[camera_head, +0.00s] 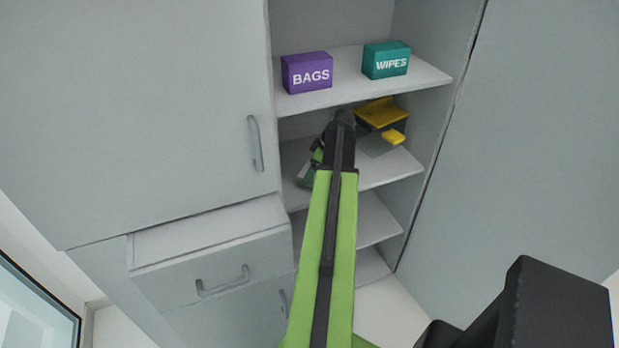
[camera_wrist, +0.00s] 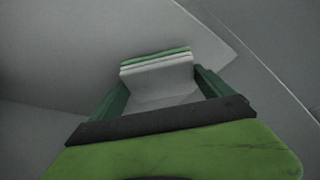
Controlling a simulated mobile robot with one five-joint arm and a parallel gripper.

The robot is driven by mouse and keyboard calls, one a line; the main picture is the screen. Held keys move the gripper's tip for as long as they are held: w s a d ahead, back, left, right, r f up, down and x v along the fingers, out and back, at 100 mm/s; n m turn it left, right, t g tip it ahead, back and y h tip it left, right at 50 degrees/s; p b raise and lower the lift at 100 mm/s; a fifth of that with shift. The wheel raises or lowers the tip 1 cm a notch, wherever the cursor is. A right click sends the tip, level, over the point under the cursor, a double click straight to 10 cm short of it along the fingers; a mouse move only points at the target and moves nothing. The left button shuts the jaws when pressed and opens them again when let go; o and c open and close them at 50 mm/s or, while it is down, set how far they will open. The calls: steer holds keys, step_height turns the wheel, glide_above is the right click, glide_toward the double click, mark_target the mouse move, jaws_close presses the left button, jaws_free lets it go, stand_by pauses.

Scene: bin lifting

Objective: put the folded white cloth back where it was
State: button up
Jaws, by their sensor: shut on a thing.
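The folded white cloth (camera_wrist: 158,76) shows in the wrist view as pale stacked layers with a green strip along its far top edge. My gripper (camera_wrist: 160,88) is shut on it, with one green finger on each side. In the head view my gripper (camera_head: 309,168) is at the left part of the shelf below the boxes, mostly hidden behind my arm. I cannot make out the cloth there. Whether the cloth touches the shelf is not clear.
A purple BAGS box (camera_head: 307,73) and a teal WIPES box (camera_head: 386,60) stand on the shelf above. A yellow and dark dustpan-like item (camera_head: 381,113) is right of my arm. An open drawer (camera_head: 215,265) juts out at lower left. Lower shelves (camera_head: 365,222) look empty where visible.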

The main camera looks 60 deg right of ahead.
steer(key=shift+w+a, duration=0.1)
steer(key=shift+w, duration=0.6)
step_height(320, 180, down, 4)
steer(key=b, duration=0.4)
steer(key=shift+s, duration=0.1)
steer(key=shift+r, duration=0.25)
steer(key=shift+f, duration=0.1)
steer(key=o, duration=1.2)
steer(key=shift+o, duration=0.2)
steer(key=p+v, duration=0.6)
steer(key=shift+s, duration=0.3)
steer(key=s+d, duration=0.1)
steer(key=s, duration=1)
steer(key=shift+d+f+b, duration=0.35)
steer(key=shift+d+b, duration=0.05)
steer(key=shift+b, duration=0.05)
